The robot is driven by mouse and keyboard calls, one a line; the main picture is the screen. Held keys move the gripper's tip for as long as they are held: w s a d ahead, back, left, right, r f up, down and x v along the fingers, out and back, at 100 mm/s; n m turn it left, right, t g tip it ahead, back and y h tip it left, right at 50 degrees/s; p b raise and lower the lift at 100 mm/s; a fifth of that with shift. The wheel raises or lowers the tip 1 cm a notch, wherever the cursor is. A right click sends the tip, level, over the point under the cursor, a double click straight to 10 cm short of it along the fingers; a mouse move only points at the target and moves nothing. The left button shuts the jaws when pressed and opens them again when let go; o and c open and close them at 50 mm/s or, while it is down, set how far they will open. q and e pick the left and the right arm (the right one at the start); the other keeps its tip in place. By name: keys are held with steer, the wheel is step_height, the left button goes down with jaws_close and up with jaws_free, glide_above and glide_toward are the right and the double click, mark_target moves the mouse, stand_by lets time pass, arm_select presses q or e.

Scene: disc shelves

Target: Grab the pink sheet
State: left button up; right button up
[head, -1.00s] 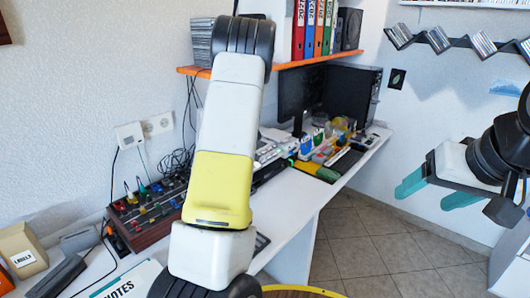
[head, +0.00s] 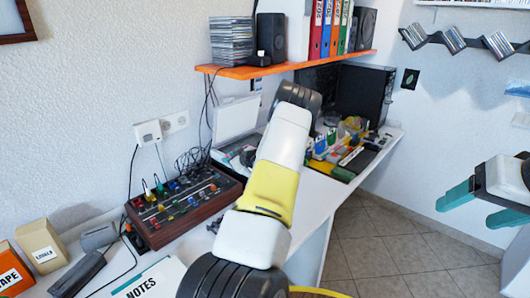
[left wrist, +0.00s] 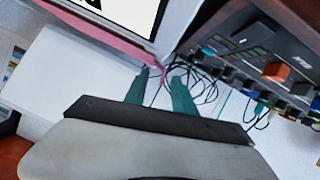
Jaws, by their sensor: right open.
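A narrow pink strip (left wrist: 112,41), which looks like the edge of the pink sheet, shows in the left wrist view along the lower edge of a white framed panel. Its near end reaches close to the tips of my left gripper (left wrist: 161,76). Those two teal fingers are apart with a gap between them; I cannot tell if they touch the pink strip. In the head view my left arm covers its own gripper, and no pink sheet shows there. My right gripper (head: 472,208) is at the right edge, open and empty, over the floor.
A control box with knobs (head: 180,207) stands on the white desk, with loose cables behind it. An orange shelf (head: 290,66) holds discs and binders above. Boxes and a notes sheet (head: 150,282) lie at the lower left.

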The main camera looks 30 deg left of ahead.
arm_select(q)
steer(key=shift+w+a+f, duration=0.1)
steer(key=shift+a, duration=0.1)
jaws_close()
stand_by(0.4)
